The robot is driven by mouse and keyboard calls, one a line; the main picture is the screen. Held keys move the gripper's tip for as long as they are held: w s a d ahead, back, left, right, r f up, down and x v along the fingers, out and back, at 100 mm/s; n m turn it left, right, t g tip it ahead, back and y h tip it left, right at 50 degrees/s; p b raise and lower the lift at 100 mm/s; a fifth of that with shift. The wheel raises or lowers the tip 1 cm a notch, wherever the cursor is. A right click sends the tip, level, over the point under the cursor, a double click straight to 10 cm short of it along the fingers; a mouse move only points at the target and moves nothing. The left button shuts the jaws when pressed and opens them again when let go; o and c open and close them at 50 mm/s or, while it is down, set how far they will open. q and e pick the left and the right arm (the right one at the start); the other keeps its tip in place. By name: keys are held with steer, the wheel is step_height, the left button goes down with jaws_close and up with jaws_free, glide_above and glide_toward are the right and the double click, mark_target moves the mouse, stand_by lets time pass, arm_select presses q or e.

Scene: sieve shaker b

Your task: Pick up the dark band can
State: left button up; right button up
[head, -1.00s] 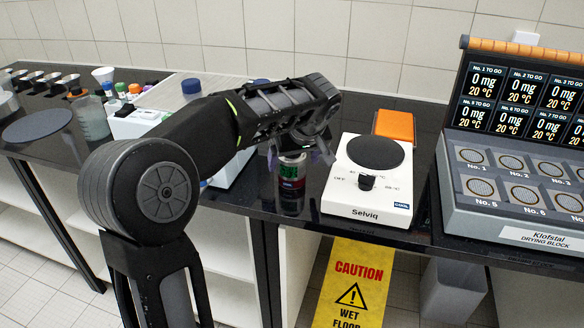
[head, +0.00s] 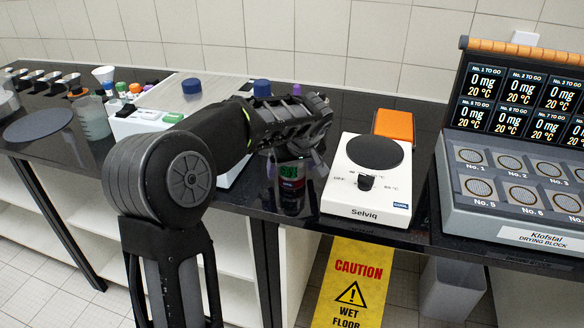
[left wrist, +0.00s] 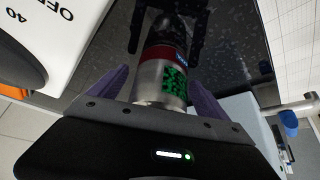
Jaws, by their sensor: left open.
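The can (head: 291,172) stands on the black bench just left of the white hotplate. It has a green printed label and a dark red band; in the left wrist view the can (left wrist: 163,80) shows silver metal, the green pattern and the red band. My left gripper (head: 294,160) is over the can, its hand hiding the can's top in the head view. In the left wrist view the purple fingers of the left gripper (left wrist: 158,95) lie on either side of the can, open. Whether they touch it I cannot tell. My right gripper is not in view.
The white hotplate (head: 366,200) stands close on the right, with an orange box (head: 394,125) behind it. The drying block (head: 520,205) is farther right. A white device (head: 150,122), a bottle (head: 92,118) and several small items stand left. The bench's front edge is near the can.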

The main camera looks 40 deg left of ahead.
arm_select(q)
steer(key=shift+c, duration=0.2)
jaws_close()
stand_by(0.9)
